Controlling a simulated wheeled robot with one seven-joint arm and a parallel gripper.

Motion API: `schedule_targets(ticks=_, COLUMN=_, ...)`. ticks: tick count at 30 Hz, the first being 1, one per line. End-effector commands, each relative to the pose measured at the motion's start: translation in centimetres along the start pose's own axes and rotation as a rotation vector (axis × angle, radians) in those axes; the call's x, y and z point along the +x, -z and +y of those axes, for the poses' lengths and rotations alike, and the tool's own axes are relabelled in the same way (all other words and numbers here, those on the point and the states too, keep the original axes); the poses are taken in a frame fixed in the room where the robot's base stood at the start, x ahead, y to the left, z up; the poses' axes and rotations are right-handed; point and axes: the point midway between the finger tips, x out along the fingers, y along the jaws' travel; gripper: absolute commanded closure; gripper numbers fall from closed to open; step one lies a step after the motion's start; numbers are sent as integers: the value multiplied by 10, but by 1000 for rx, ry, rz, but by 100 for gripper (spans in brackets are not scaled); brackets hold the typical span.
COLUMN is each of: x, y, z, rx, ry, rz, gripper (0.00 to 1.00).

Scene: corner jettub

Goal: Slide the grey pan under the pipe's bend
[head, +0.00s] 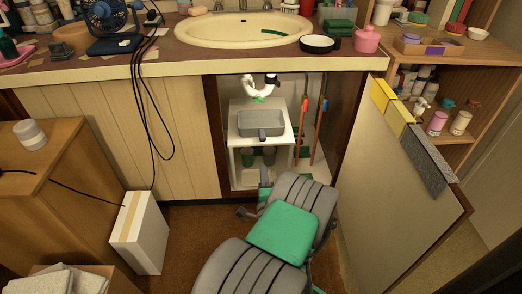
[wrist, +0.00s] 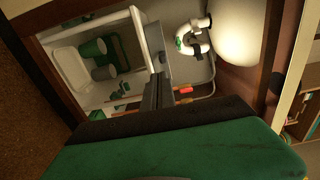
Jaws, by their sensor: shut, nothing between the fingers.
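The grey pan (head: 261,119) is a shallow rectangular tray with a short front handle. It sits on a white stand (head: 237,106) inside the open cabinet. The white pipe's bend (head: 252,90), with a dark fitting and a green piece below, hangs above and behind the pan. In the wrist view the bend (wrist: 187,44) is at upper centre, and the pan (wrist: 153,42) shows partly.
The open cabinet door (head: 390,170) limits the right side, and a white box (head: 140,232) stands on the left floor.

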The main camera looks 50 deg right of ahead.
Motion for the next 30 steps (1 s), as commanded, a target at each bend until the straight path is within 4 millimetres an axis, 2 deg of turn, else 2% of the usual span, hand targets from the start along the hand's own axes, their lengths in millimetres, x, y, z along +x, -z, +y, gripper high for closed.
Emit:
schedule_targets(ticks=1, x=4, y=-1, z=-6, rx=2, ry=-4, rz=-2, gripper=100)
schedule_targets(ticks=5, x=14, y=-3, z=-6, rx=0, ry=-6, rz=-4, gripper=100)
schedule_targets(ticks=10, x=39, y=-5, z=-8, rx=-3, ry=-3, rz=-8, gripper=100)
schedule_targets(ticks=16, x=82, y=-5, z=1, rx=-5, ry=-1, rz=-9, gripper=100)
schedule_targets(ticks=21, x=113, y=-5, z=0, rx=-4, ry=0, rz=-8, gripper=100)
schedule_targets(ticks=26, x=127, y=-4, z=1, rx=-2, ry=-1, rz=-7, gripper=100)
schedule_targets(ticks=30, x=130, y=-4, z=1, rx=-3, ry=-1, rz=-5, gripper=100)
